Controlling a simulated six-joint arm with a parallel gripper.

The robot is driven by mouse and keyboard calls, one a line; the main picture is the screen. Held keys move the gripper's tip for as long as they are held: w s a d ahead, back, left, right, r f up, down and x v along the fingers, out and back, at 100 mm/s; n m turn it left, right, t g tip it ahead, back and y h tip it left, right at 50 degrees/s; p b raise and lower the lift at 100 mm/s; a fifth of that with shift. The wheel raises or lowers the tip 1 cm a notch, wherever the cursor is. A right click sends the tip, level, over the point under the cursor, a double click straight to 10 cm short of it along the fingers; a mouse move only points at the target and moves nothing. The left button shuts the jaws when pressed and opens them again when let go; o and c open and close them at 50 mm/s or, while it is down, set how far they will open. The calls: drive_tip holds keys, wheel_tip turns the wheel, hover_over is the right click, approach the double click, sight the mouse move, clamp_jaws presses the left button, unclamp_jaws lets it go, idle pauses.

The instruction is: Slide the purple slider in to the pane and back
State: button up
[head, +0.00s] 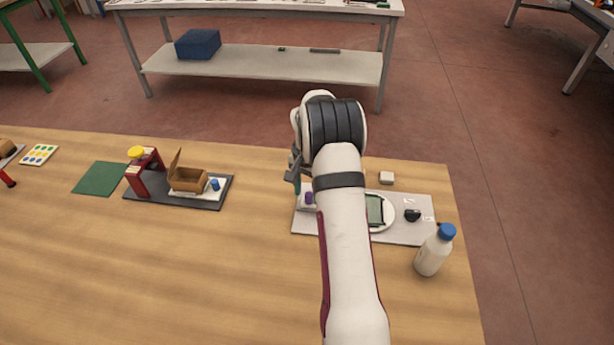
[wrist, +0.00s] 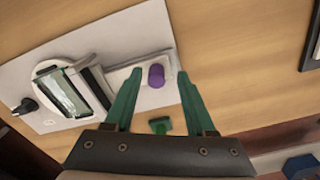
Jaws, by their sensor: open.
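The purple slider (wrist: 156,76) is a short purple knob on a light block of the grey-white base plate (wrist: 140,35). It also shows in the head view (head: 309,198), just left of my arm. The glass pane (wrist: 60,92) lies in a white round holder beside the slider; in the head view the pane (head: 375,210) is partly behind my arm. My gripper (wrist: 156,82) has green fingers, open, with the purple knob between the tips in the wrist picture. I cannot tell whether the fingers reach down around it. In the head view my gripper (head: 293,180) is above the plate's left end.
A black knob (head: 412,215) sits on the plate's right part. A white bottle with a blue cap (head: 433,252) stands at its front right corner. A small pale block (head: 386,177) lies behind it. A dark tray with a cardboard box (head: 188,180) is further left, with clear table between.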

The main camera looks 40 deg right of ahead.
wheel_tip(320, 180, up, 15)
idle(0.4)
